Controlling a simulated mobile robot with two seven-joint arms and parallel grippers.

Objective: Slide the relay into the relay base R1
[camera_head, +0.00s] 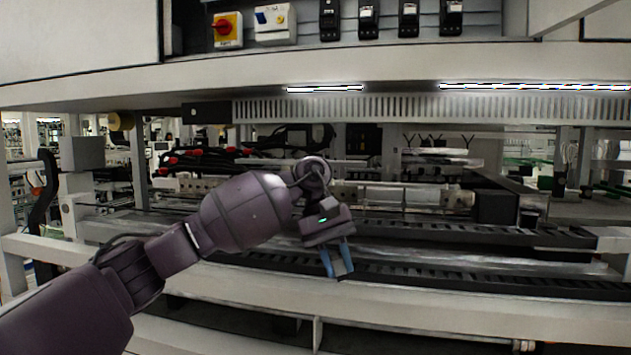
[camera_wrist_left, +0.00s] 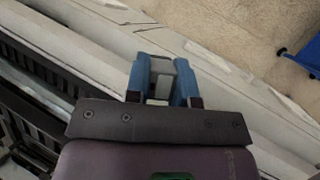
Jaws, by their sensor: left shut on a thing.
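My left gripper (camera_head: 337,260) has blue fingers and is shut on a small grey block, the relay (camera_head: 342,267). The relay also shows between the blue fingers in the left wrist view (camera_wrist_left: 161,72). The gripper points down in front of the machine's lower beams, well below the panel at the top. Several black devices stand in a row on that panel, among them one at the left (camera_head: 329,20) and one at the right (camera_head: 451,18). I cannot tell which of them is relay base R1; no label is readable. My right gripper is out of view.
A wide pale ledge (camera_head: 400,62) runs below the panel. Black cable-chain tracks (camera_head: 460,264) and beams lie behind my gripper.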

